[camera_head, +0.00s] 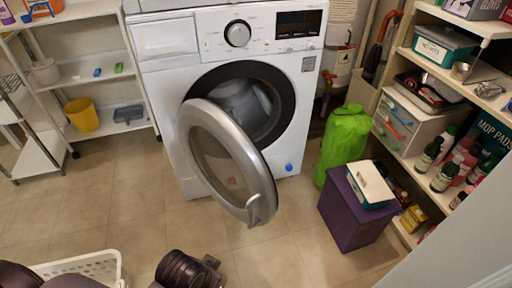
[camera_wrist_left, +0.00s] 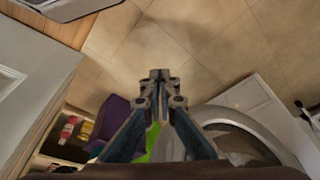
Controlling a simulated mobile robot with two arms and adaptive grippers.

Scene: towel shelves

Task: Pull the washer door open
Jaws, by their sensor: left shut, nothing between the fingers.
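The white washer (camera_head: 165,85) stands against the back wall in the head view. Its round door (camera_head: 262,178) is swung open toward me, with the grey rim standing away from the dark drum opening (camera_head: 268,105). A small handle (camera_head: 254,208) sits on the door's free edge. In the left wrist view, my left gripper (camera_wrist_left: 160,76) is shut and empty, with its fingertips together over bare floor. The washer (camera_wrist_left: 238,97) shows at the lower right there, apart from the fingertips. My right gripper is not in view.
A purple box (camera_head: 352,222) and a green bag (camera_head: 343,140) stand right of the washer, before loaded shelves (camera_head: 468,105). A white rack (camera_head: 105,78) is at left. A white basket (camera_head: 112,262) is at the lower left. Floor before the door is mostly clear.

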